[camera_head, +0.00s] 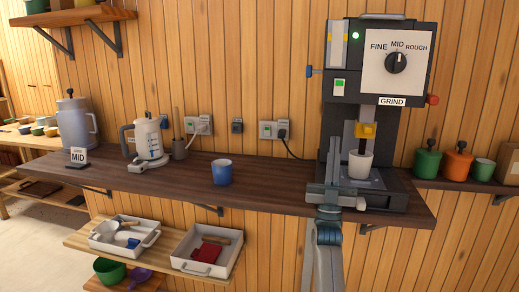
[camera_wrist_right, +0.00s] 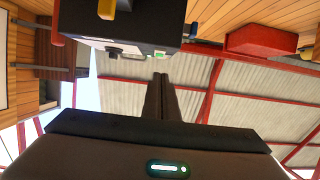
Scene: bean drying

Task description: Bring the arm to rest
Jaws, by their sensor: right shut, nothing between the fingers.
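My right arm comes up from the bottom of the head view. Its gripper (camera_head: 334,145) points upward in front of the left part of the black grinder (camera_head: 410,130), with its fingers together and nothing between them. In the right wrist view the closed fingers (camera_wrist_right: 160,95) stand against the roof, and part of the dark grinder (camera_wrist_right: 150,22) shows at the top. A white cup (camera_head: 360,165) stands under the grinder's yellow spout, right of the gripper. I cannot tell whether the gripper touches the grinder. My left gripper is not in view.
The dark wooden counter (camera_head: 270,190) holds a blue cup (camera_head: 222,172), a white kettle (camera_head: 148,138) and a MID sign (camera_head: 78,157). White trays (camera_head: 215,270) sit on a lower shelf. Green and orange pots (camera_head: 457,163) stand at right. Counter between blue cup and grinder is clear.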

